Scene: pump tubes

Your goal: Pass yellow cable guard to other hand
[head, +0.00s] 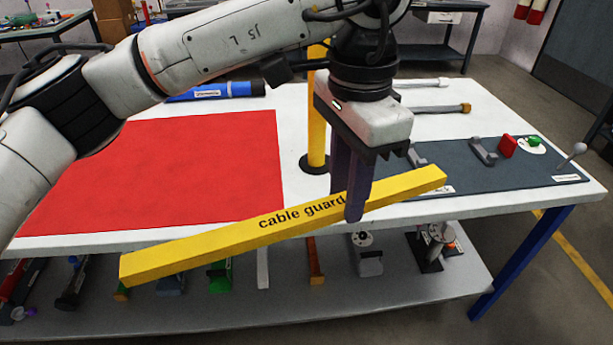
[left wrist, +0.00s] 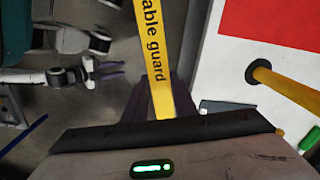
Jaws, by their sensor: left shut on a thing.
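The yellow cable guard (head: 215,237) is a long bar with black lettering. In the head view it is held slanted in front of the table's front edge, its left end lower. My left gripper (head: 354,205) points down and is shut on the bar right of its middle, its purple fingers partly over the lettering. In the left wrist view the cable guard (left wrist: 155,50) runs up between the fingers. My right gripper (left wrist: 113,70) shows small in the left wrist view, apart from the bar; its opening is unclear. It is not in the head view.
The white table (head: 300,205) carries a red mat (head: 160,170), a yellow post (head: 318,120) behind my gripper, a blue tube (head: 215,91) and a dark grey board (head: 540,172) with small parts. The lower shelf (head: 400,297) holds several tools.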

